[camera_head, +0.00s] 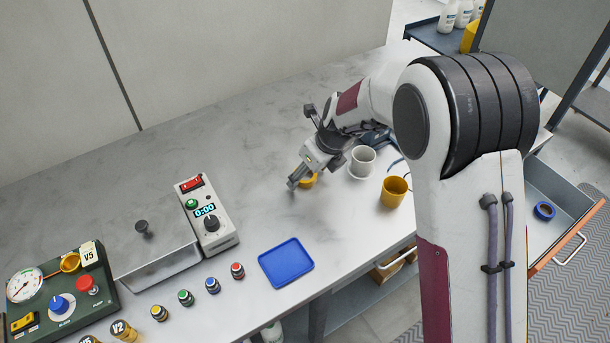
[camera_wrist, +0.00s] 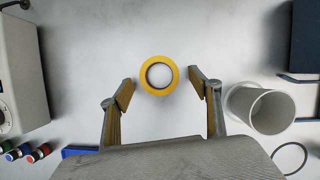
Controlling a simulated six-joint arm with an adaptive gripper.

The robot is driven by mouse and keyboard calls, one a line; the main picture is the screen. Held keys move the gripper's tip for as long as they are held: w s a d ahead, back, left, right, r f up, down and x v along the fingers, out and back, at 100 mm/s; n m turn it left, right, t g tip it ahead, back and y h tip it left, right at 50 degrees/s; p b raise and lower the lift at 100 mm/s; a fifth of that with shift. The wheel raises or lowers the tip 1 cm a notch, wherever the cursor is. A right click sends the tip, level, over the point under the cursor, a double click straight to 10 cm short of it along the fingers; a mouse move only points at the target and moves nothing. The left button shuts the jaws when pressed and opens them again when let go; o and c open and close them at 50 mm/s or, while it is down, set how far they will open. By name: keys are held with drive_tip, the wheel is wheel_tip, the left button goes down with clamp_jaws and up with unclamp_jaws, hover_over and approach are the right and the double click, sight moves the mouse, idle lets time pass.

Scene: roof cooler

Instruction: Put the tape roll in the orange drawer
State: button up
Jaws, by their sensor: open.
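A yellow tape roll (camera_wrist: 147,83) lies flat on the grey worktop. In the head view it shows partly, behind my gripper, as a yellow patch (camera_head: 309,181). My gripper (camera_head: 297,180) is open, with one finger on each side of the roll in the wrist view and a gap to each finger. The roll sits slightly ahead of the fingertips there. The orange-fronted drawer (camera_head: 567,238) is pulled open at the right. A blue ring-shaped roll (camera_head: 544,211) lies inside it. My arm hides the drawer's left part.
A white cup (camera_head: 362,161) and a yellow mug (camera_head: 394,192) stand right of my gripper. A blue tray (camera_head: 286,263) lies towards the front edge. A timer box (camera_head: 207,216), a metal lidded container (camera_head: 152,248) and several small coloured jars stand left. The worktop behind is clear.

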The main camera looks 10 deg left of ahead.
idle(0.5)
drive_tip(key=c, duration=1.3)
wheel_tip(320, 180, up, 10)
idle(0.3)
